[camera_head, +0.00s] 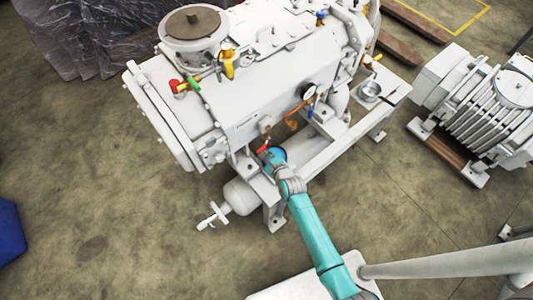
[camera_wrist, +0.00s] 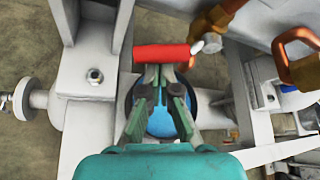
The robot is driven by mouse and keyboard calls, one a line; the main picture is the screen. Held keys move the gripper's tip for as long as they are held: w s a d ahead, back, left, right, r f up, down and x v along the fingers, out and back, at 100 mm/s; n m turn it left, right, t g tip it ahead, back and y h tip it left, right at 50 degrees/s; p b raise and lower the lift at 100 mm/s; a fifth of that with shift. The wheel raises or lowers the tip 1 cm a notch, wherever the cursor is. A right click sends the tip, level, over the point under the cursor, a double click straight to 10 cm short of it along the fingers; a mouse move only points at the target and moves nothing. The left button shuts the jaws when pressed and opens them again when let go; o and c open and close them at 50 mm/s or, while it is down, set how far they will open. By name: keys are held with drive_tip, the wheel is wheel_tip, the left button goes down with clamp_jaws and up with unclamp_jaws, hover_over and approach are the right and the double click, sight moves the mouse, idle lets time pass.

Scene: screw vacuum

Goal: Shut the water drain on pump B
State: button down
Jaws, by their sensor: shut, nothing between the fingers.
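A red lever handle (camera_wrist: 160,53) lies crosswise just past my fingertips in the wrist view, by a brass-coloured fitting (camera_wrist: 220,18). It shows small in the head view (camera_head: 262,148), at the lower side of the big pale grey pump (camera_head: 250,95). My gripper (camera_wrist: 160,72) is shut and empty, its fingertips at or very near the handle's lower edge; I cannot tell whether they touch. In the head view my gripper is small and partly hidden by my wrist. No label shows which pump or valve this is.
A pale frame bracket (camera_wrist: 92,75) stands close on the left. A round blue-faced part (camera_wrist: 162,122) is behind my fingers.

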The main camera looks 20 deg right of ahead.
drive_tip(key=shift+s+a+r+m+g+y, duration=0.1)
drive_tip(key=shift+a+r+m+g+y, duration=0.15)
drive_tip(key=shift+r+m+y, duration=0.35)
drive_tip(key=shift+s+a+r+m+g+y, duration=0.1)
drive_tip(key=shift+a+r+m+g+y, duration=0.15)
drive_tip(key=shift+r+m+y, duration=0.3)
drive_tip(key=shift+f, duration=0.1)
drive_tip(key=s+d+r, duration=0.1)
drive_tip(key=s+d, duration=0.2)
drive_tip(key=s, duration=0.6)
drive_tip(key=shift+s+r, duration=0.15)
drive_tip(key=shift+r, duration=0.1)
idle(0.7)
